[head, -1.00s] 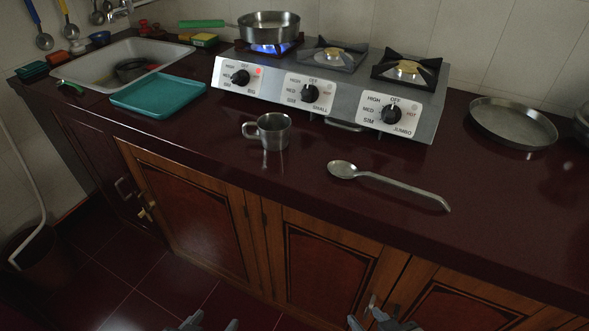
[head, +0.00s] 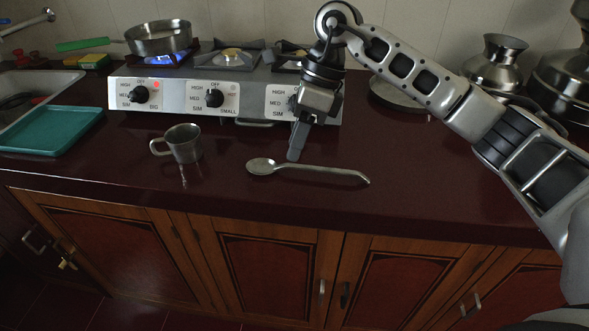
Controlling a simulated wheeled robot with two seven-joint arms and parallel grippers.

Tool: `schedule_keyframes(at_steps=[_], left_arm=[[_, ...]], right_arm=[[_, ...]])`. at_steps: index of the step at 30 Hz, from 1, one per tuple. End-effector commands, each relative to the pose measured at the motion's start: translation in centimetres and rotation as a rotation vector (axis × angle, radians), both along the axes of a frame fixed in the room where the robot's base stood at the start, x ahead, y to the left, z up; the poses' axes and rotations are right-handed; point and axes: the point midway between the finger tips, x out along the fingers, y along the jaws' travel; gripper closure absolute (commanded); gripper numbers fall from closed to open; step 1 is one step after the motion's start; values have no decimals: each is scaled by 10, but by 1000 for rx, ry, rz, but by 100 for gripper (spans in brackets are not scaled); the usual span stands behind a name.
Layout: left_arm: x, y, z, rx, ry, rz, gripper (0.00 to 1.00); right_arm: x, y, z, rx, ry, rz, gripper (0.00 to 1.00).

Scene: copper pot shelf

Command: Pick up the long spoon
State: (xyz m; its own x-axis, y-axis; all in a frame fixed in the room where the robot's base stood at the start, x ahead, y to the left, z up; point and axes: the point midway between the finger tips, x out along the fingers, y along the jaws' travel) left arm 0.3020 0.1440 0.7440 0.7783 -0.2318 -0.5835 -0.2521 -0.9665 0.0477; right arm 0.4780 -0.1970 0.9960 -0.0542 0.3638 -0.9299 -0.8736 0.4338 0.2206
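The long metal spoon (head: 325,173) lies on the dark red counter, its bowl to the left and its handle end to the right. My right gripper (head: 297,155) points down just behind the spoon, near where the bowl meets the handle. Its fingers line up one behind the other in this view, so their gap is hidden. I cannot tell whether the fingertips touch the spoon or the counter. The spoon appears to rest flat on the counter. My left gripper is out of view.
A steel mug (head: 184,145) stands left of the spoon. The gas stove (head: 170,92) is behind, with a lit burner under a pan (head: 160,38). A teal tray (head: 50,133) is at left, and a round plate (head: 395,95) and metal pots (head: 497,65) at right. The counter's front is clear.

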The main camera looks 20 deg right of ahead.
Motion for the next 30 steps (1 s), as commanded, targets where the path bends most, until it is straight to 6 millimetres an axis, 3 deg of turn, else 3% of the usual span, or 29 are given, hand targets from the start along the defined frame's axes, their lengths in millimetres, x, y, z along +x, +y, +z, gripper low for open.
schedule_keyframes(at_steps=[1, 3, 7, 11, 21, 30], left_arm=[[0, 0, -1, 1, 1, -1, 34], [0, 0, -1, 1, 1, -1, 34], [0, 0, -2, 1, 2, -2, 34], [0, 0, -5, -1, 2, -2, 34], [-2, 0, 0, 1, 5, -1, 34], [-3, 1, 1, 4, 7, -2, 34]], right_arm=[[8, -30, 16, -113, -28, -19, 63], [11, -61, 32, -235, -39, -45, 63], [11, -93, 48, -355, -39, -78, 63], [11, -99, 35, -381, -34, -86, 63], [10, -98, -33, -377, -35, -84, 63], [10, -98, -58, -375, -36, -85, 63]])
